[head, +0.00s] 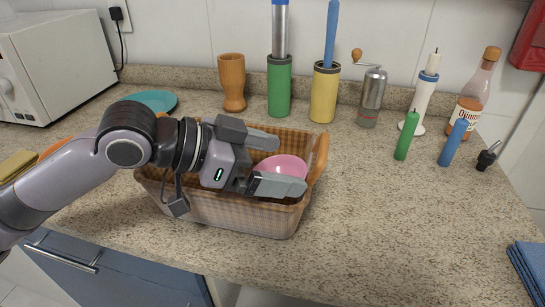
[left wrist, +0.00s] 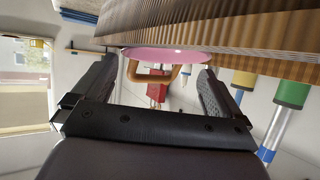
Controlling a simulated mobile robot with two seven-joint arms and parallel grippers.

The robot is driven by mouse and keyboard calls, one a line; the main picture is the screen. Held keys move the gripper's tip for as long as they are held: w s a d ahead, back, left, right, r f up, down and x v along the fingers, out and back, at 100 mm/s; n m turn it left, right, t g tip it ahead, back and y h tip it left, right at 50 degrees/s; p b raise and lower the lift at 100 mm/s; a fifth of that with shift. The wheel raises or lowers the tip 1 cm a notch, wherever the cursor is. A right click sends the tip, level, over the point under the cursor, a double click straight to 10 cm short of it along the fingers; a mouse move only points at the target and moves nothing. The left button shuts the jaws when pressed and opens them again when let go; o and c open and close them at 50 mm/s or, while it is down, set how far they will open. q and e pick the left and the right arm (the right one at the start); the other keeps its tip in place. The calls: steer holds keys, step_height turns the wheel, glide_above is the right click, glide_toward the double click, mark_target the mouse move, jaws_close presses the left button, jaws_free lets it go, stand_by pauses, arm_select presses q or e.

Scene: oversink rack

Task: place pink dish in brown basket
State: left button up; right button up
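The pink dish (head: 285,165) is inside the brown basket (head: 245,216), near its right end, below the basket's rim line. My left gripper (head: 290,163) reaches over the basket from the left, with its fingers spread wide on either side of the dish. The fingers look open; I cannot tell whether either touches the dish. In the left wrist view the pink dish (left wrist: 165,54) shows just beyond the fingertips, edge-on, beside the basket's woven wall (left wrist: 210,30). The fingers partly hide the dish and the basket's inside in the head view. My right gripper is not in view.
Behind the basket stand a wooden cup (head: 232,82), a green holder (head: 279,88), a yellow holder (head: 324,95) and a grinder (head: 371,98). Candles and a bottle (head: 474,90) are at the right. A teal plate (head: 152,100) lies behind left. The front-right counter (head: 400,220) is clear.

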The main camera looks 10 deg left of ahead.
arm_select(q)
steer(key=shift+r, duration=0.2)
steer(key=shift+s+a+r, duration=0.1)
steer(key=shift+a, duration=0.1)
steer(key=v, duration=1)
steer(key=shift+s+a, duration=0.1)
steer(key=shift+a, duration=0.2)
steer(key=shift+s+a+r, duration=0.25)
steer(key=shift+a+r, duration=0.05)
steer(key=shift+a, duration=0.05)
